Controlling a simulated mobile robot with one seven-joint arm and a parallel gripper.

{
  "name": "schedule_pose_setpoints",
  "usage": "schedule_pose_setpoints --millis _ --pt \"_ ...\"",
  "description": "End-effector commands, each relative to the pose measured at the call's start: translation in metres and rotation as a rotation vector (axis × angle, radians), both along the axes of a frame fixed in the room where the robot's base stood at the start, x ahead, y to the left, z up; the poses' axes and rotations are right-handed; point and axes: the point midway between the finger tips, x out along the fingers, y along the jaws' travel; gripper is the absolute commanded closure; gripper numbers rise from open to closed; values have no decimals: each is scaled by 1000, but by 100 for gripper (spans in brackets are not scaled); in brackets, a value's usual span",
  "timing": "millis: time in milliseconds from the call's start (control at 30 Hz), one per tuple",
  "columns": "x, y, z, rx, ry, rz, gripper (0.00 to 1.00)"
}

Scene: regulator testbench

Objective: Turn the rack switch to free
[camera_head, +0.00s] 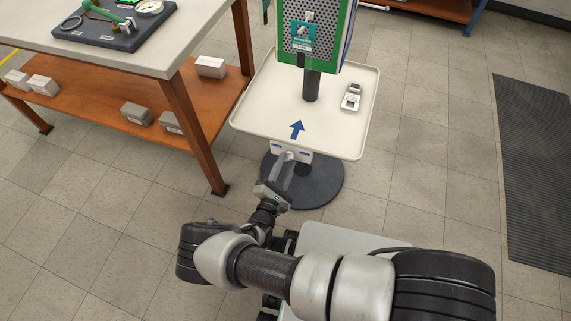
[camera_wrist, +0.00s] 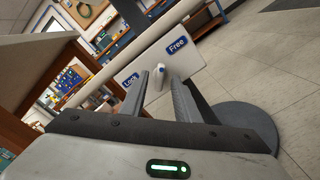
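The rack switch is a white plate (camera_wrist: 192,60) with blue labels, Lock on the left and Free on the right, and a small white lever (camera_wrist: 160,70) with a blue tip between them. In the head view the plate (camera_head: 304,156) hangs at the front edge of the white rack tray (camera_head: 345,140). My gripper (camera_wrist: 157,80) is open, with its fingertips close to the plate and the lever showing between them. I cannot tell whether a finger touches the lever. In the head view my gripper (camera_head: 287,160) reaches the plate from below, hiding the lever.
The tray stands on a post with a round dark base (camera_head: 318,185) and carries a green-edged perforated panel (camera_head: 300,35) and a small grey device (camera_head: 351,97). A workbench with an orange shelf (camera_head: 95,98) stands close on the left. Floor to the right is clear up to a dark mat (camera_head: 535,165).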

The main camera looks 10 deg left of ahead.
Motion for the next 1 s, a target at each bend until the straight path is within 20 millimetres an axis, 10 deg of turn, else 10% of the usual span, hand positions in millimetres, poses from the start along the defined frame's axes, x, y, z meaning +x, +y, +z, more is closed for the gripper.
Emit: schedule_pose_setpoints --millis 367,1000 --pt "-16 2 2 -1 -1 1 71" --pt "-156 13 0 0 0 1 71"
